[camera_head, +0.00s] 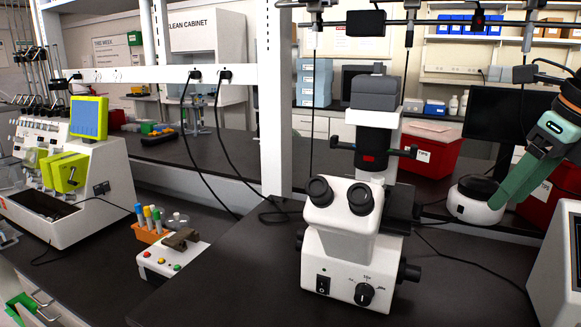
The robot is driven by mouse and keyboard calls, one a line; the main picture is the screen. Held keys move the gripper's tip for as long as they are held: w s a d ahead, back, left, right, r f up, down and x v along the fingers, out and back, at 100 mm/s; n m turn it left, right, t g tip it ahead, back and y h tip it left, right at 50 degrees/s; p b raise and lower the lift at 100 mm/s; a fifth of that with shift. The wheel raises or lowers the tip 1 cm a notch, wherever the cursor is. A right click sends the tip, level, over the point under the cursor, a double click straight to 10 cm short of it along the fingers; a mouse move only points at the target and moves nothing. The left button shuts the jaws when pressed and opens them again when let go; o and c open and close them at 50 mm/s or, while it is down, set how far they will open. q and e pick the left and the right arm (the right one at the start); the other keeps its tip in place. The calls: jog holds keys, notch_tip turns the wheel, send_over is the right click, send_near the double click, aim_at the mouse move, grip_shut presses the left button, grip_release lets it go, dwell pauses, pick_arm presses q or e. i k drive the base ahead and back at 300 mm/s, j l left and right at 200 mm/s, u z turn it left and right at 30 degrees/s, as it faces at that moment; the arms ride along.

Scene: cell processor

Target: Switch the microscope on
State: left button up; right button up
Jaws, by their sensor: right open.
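The white microscope (343,240) stands on the dark bench, its twin black eyepieces facing me. A black rocker switch (323,285) is on the lower left of its front face; whether it is on or off is too small to tell. A black round knob (365,294) sits to the right of the switch. My right gripper (505,193), green, comes in from the upper right and is open. It is well to the right of the microscope and above the switch's height in the picture, apart from both. It overlaps a round white device. My left gripper does not show.
The round white device with a black top (475,203) and a monitor (497,118) stand right of the microscope. A small white box with colored buttons (160,265) and a tube rack (150,235) are at left. The bench in front of the microscope is clear.

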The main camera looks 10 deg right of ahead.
aim_at(322, 283)
jog(key=k, duration=1.05)
